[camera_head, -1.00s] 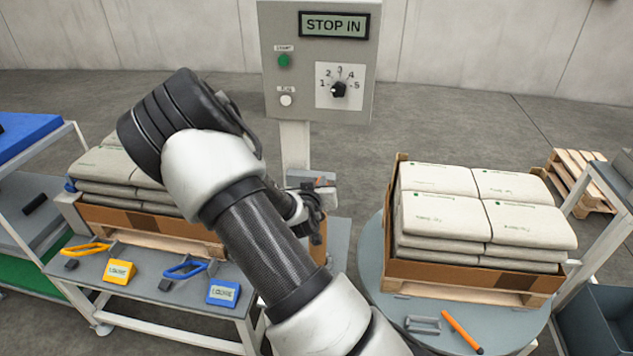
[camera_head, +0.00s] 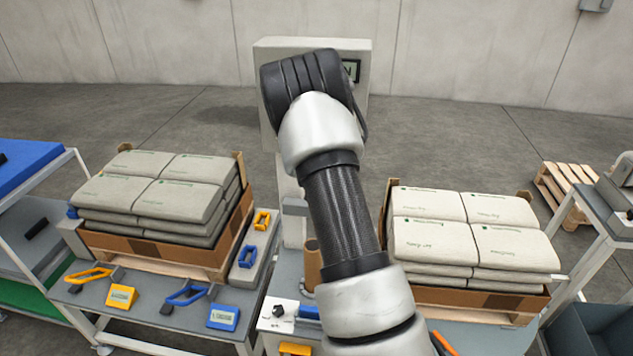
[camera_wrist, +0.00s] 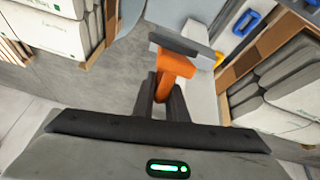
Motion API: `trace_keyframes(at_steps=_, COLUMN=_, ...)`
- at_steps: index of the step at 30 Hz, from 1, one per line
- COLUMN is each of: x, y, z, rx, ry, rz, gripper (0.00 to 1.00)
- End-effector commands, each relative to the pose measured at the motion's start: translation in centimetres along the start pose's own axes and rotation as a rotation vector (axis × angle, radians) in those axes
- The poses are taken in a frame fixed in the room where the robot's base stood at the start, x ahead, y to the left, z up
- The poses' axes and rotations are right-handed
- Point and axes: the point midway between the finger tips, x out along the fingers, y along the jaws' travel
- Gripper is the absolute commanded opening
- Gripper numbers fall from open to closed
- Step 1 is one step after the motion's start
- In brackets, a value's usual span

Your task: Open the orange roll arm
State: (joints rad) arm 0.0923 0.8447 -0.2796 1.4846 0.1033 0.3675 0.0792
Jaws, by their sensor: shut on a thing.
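The orange roll arm (camera_wrist: 175,65) shows in the wrist view as an orange piece just beyond my fingers, below a grey plate-like part (camera_wrist: 185,42). My gripper (camera_wrist: 163,92) is shut on it, with its dark fingers on either side of the orange. In the head view my own arm hides the gripper and the orange part it holds. How far the roll arm is swung cannot be told.
Bags stand in a cardboard tray on the left pallet (camera_head: 150,247) and on the right pallet (camera_head: 480,300). A control box (camera_head: 270,90) stands behind my arm. Blue and yellow handles and blocks lie on the left table (camera_head: 150,312). An orange stick (camera_head: 443,343) lies lower right.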

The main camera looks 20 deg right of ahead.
Motion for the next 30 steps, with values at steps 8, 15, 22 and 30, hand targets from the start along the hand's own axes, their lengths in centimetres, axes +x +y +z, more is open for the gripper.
trace_keyframes(at_steps=8, x=0.22, y=0.44, z=-0.35, rx=-0.001, ry=-0.029, rz=-0.001, gripper=0.0)
trace_keyframes(at_steps=15, x=0.26, y=0.44, z=-0.3, rx=-0.001, ry=-0.03, rz=0.0, gripper=0.0)
trace_keyframes(at_steps=22, x=0.25, y=0.33, z=-0.31, rx=0.0, ry=-0.029, rz=-0.002, gripper=0.29)
trace_keyframes(at_steps=30, x=-0.07, y=0.16, z=-0.39, rx=0.0, ry=-0.027, rz=-0.004, gripper=0.29)
